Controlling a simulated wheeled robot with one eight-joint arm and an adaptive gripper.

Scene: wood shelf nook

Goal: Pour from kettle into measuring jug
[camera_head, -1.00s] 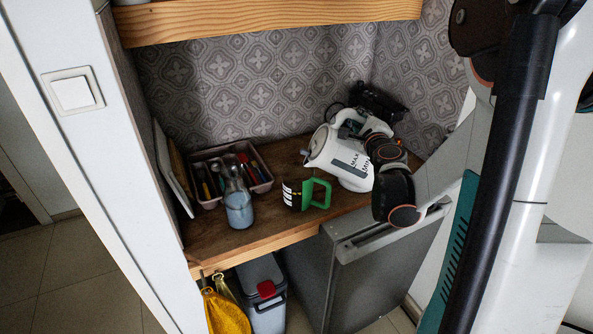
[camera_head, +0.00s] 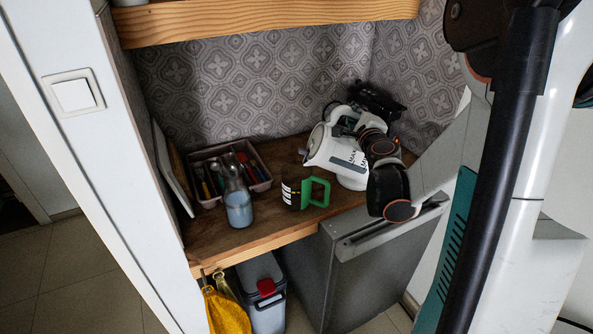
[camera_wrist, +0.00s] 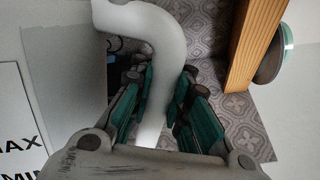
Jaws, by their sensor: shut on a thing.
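The white kettle (camera_head: 330,152) is at the right of the wooden counter in the head view, its top leaning left toward the jug. Its MAX and MIN marks also show on the kettle body in the wrist view (camera_wrist: 18,120). My gripper (camera_wrist: 163,88) is shut on the kettle's white handle (camera_wrist: 158,45), between its teal pads.
A glass bottle with blue liquid (camera_head: 238,207) stands left of the jug. Behind it is a cutlery tray (camera_head: 207,200). A wooden shelf (camera_head: 265,22) hangs above. The counter's front edge (camera_head: 255,253) is clear.

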